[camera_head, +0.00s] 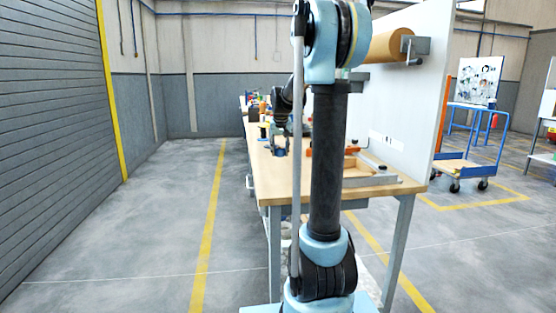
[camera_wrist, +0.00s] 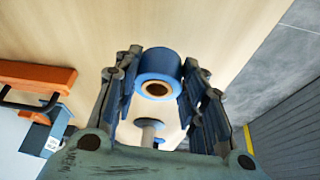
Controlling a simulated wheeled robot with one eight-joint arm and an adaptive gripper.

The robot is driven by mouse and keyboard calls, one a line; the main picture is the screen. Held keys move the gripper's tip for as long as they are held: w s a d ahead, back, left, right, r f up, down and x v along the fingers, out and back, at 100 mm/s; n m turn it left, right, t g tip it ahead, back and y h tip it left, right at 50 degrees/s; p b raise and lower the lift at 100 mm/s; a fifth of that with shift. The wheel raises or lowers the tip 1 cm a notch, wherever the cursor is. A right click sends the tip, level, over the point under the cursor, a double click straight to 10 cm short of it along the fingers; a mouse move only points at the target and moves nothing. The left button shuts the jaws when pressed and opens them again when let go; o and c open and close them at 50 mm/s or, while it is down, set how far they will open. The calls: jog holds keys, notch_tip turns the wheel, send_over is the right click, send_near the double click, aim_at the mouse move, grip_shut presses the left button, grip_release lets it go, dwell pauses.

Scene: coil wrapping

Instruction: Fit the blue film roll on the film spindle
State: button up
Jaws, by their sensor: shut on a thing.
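The blue film roll (camera_wrist: 160,62) is between the fingers of my gripper (camera_wrist: 165,82) in the wrist view. Its brown core and open bore face the camera. My gripper is shut on the roll, with one finger on each side of it. In the head view my gripper (camera_head: 280,147) is small and low over the workbench; the roll and spindle cannot be made out clearly there.
The wooden workbench (camera_head: 270,187) runs along a white panel (camera_head: 400,110). An orange part with a black handle (camera_wrist: 38,75) and a blue-and-white block (camera_wrist: 50,135) are at the left in the wrist view. A wooden tray (camera_head: 365,172) is on the near bench end. Left floor is clear.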

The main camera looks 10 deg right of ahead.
aim_at(280, 155)
jog(key=shift+f, duration=1.8)
jog(key=o, duration=1.2)
jog(key=shift+c, duration=0.2)
jog(key=shift+r, duration=0.1)
